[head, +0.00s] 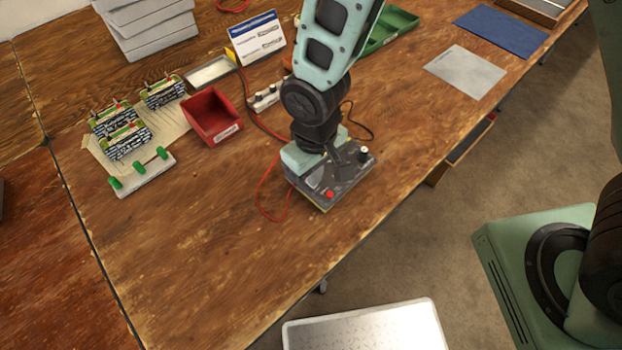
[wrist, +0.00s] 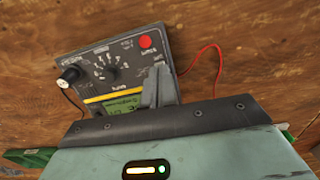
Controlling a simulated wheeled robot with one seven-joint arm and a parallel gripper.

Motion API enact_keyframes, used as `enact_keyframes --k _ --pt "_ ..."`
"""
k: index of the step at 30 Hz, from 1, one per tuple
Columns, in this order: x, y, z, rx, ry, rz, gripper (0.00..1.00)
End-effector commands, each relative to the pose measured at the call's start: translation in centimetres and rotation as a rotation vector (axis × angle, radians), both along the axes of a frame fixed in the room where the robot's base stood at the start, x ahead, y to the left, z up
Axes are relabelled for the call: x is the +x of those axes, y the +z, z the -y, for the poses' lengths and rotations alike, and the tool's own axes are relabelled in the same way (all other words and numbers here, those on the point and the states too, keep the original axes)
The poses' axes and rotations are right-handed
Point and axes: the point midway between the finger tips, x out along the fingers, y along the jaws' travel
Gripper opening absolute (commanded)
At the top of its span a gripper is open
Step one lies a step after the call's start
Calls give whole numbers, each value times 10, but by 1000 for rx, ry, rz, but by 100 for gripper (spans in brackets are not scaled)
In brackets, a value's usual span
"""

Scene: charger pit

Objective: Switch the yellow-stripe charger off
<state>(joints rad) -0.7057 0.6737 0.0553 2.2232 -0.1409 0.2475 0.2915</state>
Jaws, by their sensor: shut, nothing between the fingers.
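The charger (head: 352,182) is a dark grey box on the wooden bench, with a red button (head: 329,194) on its top. In the wrist view the panel of the charger (wrist: 97,55) also shows the red button (wrist: 146,41), a selector dial (wrist: 107,71), a black knob (wrist: 72,73), a yellow stripe (wrist: 98,98) and a lit greenish display (wrist: 124,106). My gripper (head: 335,160) is over the charger. Its shut, empty fingers (wrist: 158,82) cover part of the panel below the red button. I cannot tell whether they touch it. No switch shows clearly.
A green tray (head: 389,28) is behind. The bench front is clear.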

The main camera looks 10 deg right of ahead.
Motion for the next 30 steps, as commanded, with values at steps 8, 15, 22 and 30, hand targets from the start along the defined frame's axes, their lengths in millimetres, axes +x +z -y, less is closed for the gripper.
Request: enact_keyframes --k 8,15,22,30 --pt "0 -5 0 0 0 0 0" --pt "0 -7 0 0 0 0 0" --pt "0 3 0 0 0 0 0" --pt "0 24 0 0 0 0 0"
